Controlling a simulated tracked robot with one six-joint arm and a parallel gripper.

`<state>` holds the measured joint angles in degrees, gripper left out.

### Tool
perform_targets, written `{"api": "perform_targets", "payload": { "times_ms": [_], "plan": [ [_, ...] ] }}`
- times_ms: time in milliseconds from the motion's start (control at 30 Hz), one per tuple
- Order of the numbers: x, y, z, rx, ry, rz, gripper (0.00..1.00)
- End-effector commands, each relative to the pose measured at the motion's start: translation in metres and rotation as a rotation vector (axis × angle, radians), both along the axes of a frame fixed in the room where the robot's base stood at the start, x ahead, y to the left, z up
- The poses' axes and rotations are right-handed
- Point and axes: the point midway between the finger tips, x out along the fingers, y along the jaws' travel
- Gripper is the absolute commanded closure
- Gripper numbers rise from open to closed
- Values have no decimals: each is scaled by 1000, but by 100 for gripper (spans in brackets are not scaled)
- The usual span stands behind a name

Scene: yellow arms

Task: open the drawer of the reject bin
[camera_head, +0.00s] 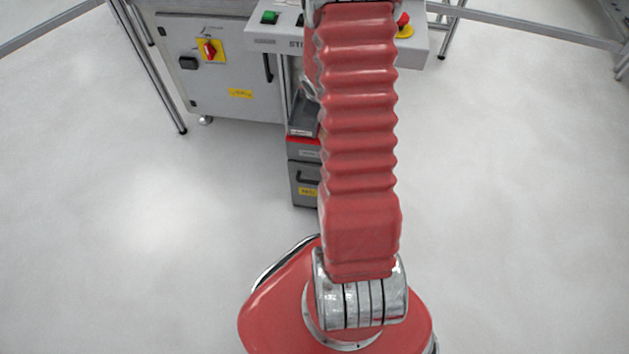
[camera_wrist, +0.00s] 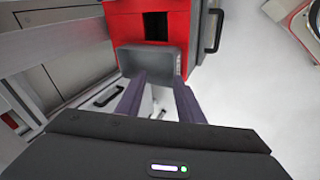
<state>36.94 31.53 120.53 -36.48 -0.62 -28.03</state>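The reject bin shows in the head view as a narrow grey unit with a red band (camera_head: 303,146), partly hidden behind my red arm. Its grey drawer front (camera_head: 306,192) bears a dark handle (camera_head: 305,177) and a yellow label; the drawer looks shut. In the wrist view the bin's red top (camera_wrist: 125,22) has a black slot, and a dark handle (camera_wrist: 215,32) sticks out on its right side. The head view hides the gripper.
A grey cabinet (camera_head: 225,85) with a red switch stands left of the bin. A control panel (camera_head: 277,37) overhangs above. Metal frame legs (camera_head: 160,85) stand further left. The floor right of the bin is clear.

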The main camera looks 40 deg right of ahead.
Motion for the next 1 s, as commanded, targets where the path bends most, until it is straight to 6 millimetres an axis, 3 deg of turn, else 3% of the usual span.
{"api": "perform_targets", "payload": {
  "times_ms": [33,300,600,800,1000],
  "plan": [
    [-5,-3,-20,23,11,10,66],
    [-29,-15,-105,97,31,114,66],
    [-68,-4,-198,218,25,224,66],
    [-88,10,-236,282,9,271,66],
    [-92,14,-244,298,2,285,66]
  ]
}}
